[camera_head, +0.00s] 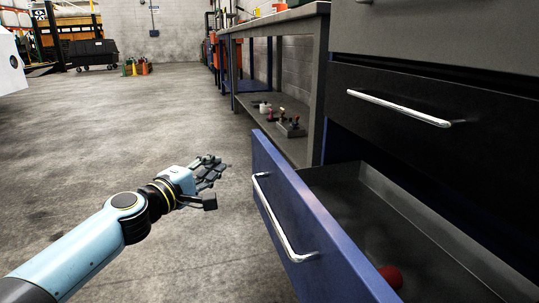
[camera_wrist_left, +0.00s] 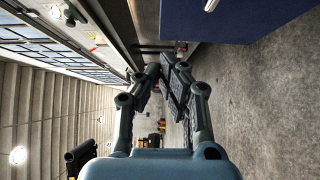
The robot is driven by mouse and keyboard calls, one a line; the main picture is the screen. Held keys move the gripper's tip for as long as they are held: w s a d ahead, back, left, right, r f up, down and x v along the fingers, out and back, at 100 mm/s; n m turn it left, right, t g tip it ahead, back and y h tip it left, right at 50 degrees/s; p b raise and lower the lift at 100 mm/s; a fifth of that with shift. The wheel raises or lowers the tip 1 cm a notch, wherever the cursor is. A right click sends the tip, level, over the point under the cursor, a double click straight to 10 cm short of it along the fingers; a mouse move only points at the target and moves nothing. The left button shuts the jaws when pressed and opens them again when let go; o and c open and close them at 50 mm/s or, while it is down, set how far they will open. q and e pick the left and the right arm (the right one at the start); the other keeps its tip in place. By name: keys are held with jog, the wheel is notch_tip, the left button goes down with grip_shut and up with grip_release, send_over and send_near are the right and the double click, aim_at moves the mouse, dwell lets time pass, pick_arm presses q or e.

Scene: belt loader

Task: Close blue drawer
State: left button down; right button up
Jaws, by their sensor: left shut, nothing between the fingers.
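The blue drawer (camera_head: 275,172) is pulled out at the right of the head view. Its blue front has a silver handle (camera_head: 270,217), and its dark tray lies open behind it. My left gripper (camera_head: 216,170) is in front of the drawer front, to the left of it in the picture, with a gap over the floor between them. Its fingers are together and empty. In the left wrist view the fingers (camera_wrist_left: 165,68) meet near the middle, and a dark blue panel (camera_wrist_left: 240,25) shows at the top right. My right gripper is not in view.
A red object (camera_head: 391,276) lies inside the drawer. Above is a closed black drawer (camera_head: 385,90) with a silver handle. A grey workbench (camera_head: 275,22) with a lower shelf stands behind. The concrete floor (camera_head: 110,130) at left is mostly clear.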

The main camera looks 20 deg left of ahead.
pick_arm(q)
send_near(261, 144)
jog(key=w+a, duration=0.3)
jog(key=shift+w+d, duration=0.55)
jog(key=shift+d, duration=0.35)
jog(key=shift+w+d, duration=0.5)
jog(key=shift+d, duration=0.45)
jog(key=shift+d, duration=0.1)
